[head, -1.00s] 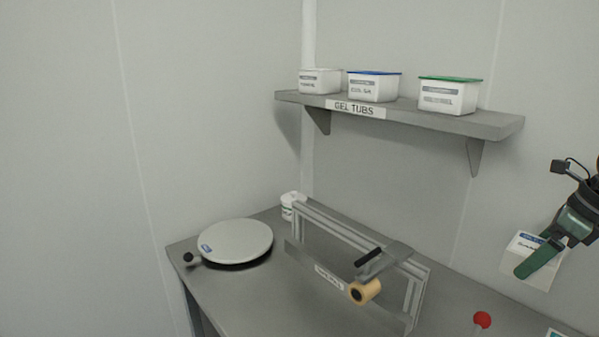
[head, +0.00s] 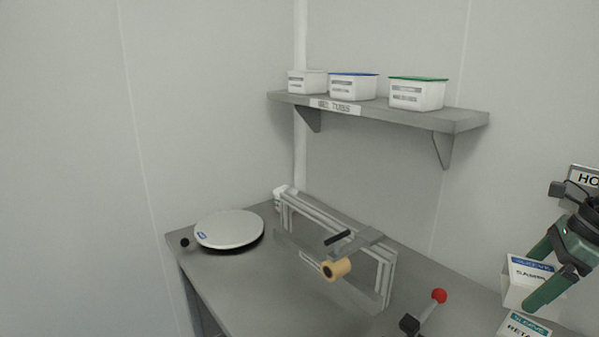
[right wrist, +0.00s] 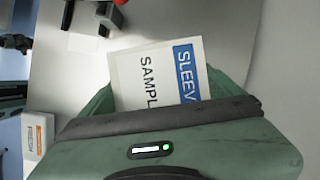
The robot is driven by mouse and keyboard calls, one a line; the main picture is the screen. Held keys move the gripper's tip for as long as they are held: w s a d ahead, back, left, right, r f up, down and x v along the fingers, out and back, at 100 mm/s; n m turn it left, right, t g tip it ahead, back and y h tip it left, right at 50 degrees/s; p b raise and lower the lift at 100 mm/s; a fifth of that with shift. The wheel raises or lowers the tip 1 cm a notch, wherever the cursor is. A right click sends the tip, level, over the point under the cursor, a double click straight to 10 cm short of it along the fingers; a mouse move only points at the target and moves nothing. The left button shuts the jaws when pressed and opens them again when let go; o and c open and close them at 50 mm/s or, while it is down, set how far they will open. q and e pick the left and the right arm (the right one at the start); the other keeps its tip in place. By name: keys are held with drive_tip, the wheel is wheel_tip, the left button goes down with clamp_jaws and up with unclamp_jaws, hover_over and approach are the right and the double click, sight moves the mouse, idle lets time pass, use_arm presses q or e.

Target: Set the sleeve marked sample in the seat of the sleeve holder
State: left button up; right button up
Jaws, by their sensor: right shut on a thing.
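My right gripper (head: 548,272), green-fingered, is at the right edge of the head view. It is shut on the sample sleeve (head: 529,270), a white piece with a blue band. In the right wrist view the sleeve (right wrist: 152,78) reads "SLEEV" and "SAMPL", its lettering turned sideways, between the green fingers. Another sleeve with a teal band (head: 523,325), reading "RETA", shows below it, cut off by the frame. I cannot make out the sleeve holder's seat for certain. My left gripper is not in view.
A red-knobbed lever (head: 439,296) on a black block (head: 409,325) stands on the bench (head: 250,295). A metal frame with a tan roll (head: 336,269) stands left of it. A round plate (head: 230,229) is further left. A shelf (head: 400,112) holds tubs. A sign (head: 583,179) starts "HO".

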drive_tip(key=s+a+f+n+g+h, duration=0.1)
drive_tip(key=s+a+f+n, duration=0.3)
drive_tip(key=a+n, duration=0.4)
drive_tip(key=s+a+f+n+g+h, duration=0.1)
drive_tip(key=s+a+f+n+g, duration=0.2)
drive_tip(key=s+a+n, duration=0.4)
drive_tip(key=s+a+f+n+g+h, duration=0.1)
drive_tip(key=s+a+f+n+g, duration=0.1)
drive_tip(key=s+a+f+n, duration=0.4)
drive_tip(key=shift+a+n+g+h, duration=0.3)
drive_tip(key=shift+a+n+h, duration=0.1)
drive_tip(key=shift+a+n, duration=1.35)
drive_tip(key=shift+a, duration=0.25)
drive_tip(key=shift+d+f, duration=0.1)
